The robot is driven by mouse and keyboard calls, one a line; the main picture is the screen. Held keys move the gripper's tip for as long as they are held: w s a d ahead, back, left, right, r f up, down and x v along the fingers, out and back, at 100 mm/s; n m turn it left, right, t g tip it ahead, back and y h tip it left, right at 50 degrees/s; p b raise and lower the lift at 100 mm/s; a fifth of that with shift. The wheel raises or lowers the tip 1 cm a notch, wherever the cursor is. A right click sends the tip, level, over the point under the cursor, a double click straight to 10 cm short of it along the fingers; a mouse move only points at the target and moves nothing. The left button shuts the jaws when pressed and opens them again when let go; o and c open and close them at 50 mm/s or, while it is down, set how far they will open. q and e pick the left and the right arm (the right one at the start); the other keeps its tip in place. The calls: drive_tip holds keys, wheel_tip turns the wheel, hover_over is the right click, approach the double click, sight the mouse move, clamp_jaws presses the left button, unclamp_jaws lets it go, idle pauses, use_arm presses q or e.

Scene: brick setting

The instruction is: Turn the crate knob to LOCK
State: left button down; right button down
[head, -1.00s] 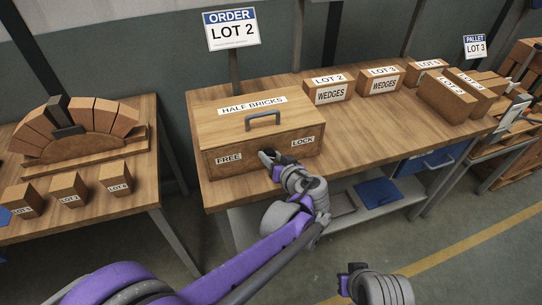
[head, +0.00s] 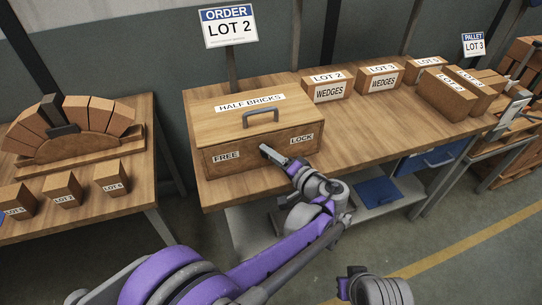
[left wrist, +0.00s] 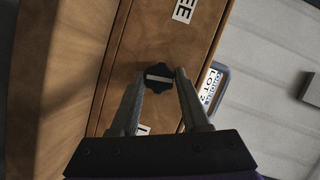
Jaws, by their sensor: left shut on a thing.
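The wooden crate (head: 222,130), lettered HALF BRICKS, sits on the middle bench. Its front has a FREE label (head: 227,157) on the left and a LOCK label (head: 302,139) on the right. In the left wrist view the black knob (left wrist: 150,84) with a pale bar is between my left fingertips (left wrist: 158,77). The bar runs across the line between the labels, roughly upright on the crate front. My left gripper (head: 266,151) is shut on the knob and hides it in the head view. My right arm's end (head: 360,286) is low at the right; its fingers are unclear.
The crate lid has a metal handle (head: 260,113). Boxes of wedges (head: 328,93) stand right of the crate on the bench (head: 350,140). An ORDER LOT 2 sign (head: 229,27) stands behind. A left table (head: 135,203) bears a brick arch. Free bench top lies right of the crate.

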use_arm(q)
drive_tip(key=shift+m, duration=0.5)
use_arm(e)
drive_tip(key=shift+f, duration=0.25)
use_arm(q)
drive_tip(key=shift+c, duration=1.9)
unclamp_jaws()
